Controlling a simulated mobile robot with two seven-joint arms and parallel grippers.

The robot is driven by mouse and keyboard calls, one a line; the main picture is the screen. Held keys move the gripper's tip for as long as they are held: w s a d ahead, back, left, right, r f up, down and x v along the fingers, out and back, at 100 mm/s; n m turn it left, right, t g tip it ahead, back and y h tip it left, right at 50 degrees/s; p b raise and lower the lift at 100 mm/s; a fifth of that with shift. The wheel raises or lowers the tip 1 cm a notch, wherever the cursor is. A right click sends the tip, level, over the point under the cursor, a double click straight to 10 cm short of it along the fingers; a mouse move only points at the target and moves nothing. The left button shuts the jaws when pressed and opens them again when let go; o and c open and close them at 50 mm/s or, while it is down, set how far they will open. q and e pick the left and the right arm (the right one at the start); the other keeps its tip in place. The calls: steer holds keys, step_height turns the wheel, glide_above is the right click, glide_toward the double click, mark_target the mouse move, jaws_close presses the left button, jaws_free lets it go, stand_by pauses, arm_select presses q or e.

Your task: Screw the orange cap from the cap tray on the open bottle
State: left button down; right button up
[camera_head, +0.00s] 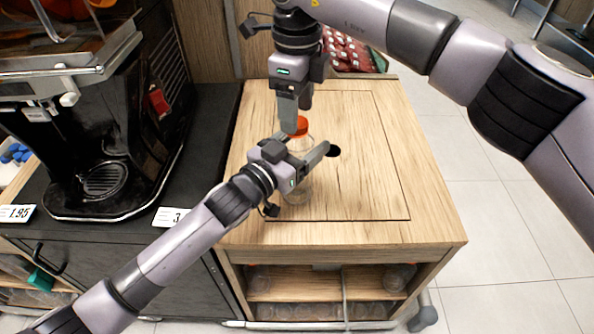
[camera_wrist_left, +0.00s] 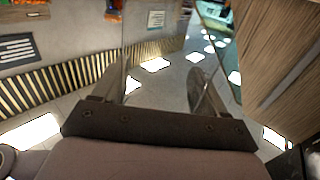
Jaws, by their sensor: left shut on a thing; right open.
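The clear bottle (camera_head: 304,148) stands upright on the wooden cart top, partly hidden by my left gripper. The orange cap (camera_head: 299,125) is at the bottle's mouth; whether it is threaded on cannot be seen. My left gripper (camera_head: 302,153) is shut on the bottle's upper body from the lower left. In the left wrist view the transparent bottle (camera_wrist_left: 165,75) shows faintly between the fingers. My right gripper (camera_head: 297,112) is open and points down from above, with its fingertips just over the cap. The gap between fingers and cap is hard to judge. I cannot identify the cap tray.
The black juicer (camera_head: 105,125) stands on the dark counter at left. A small tray with blue pieces (camera_head: 15,153) is at the far left. A crate of red items (camera_head: 350,50) is behind the cart.

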steer(key=shift+f, duration=0.95)
steer(key=c, duration=1.1)
steer(key=o, duration=1.3)
steer(key=shift+c, duration=0.2)
steer(key=shift+r, duration=0.1)
step_height(320, 180, up, 12)
